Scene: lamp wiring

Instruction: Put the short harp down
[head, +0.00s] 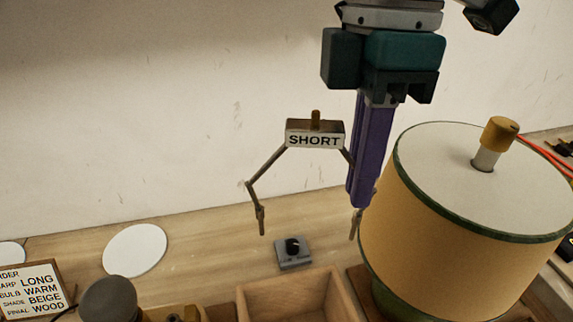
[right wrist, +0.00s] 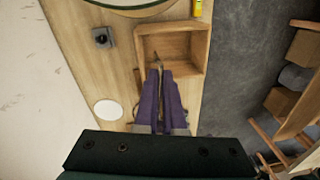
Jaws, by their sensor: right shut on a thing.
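The short harp (head: 315,140) is a bent metal frame with a block labelled SHORT and a small brass-coloured post on top. It hangs in the air above the bench, its two legs pointing down. My right gripper (head: 362,198) comes from above with long purple fingers, shut on the harp's right side. In the right wrist view the fingers (right wrist: 160,75) lie close together, with slim metal bits of the harp showing near the tips. They overlap the wooden tray in that view. My left gripper is not in view.
An open wooden tray (head: 292,290) is at the front. A small box with a black knob (head: 293,252) sits behind it. A lamp with a beige shade (head: 450,235) stands close right of the gripper. A white disc (head: 135,250) and order card (head: 35,290) are left.

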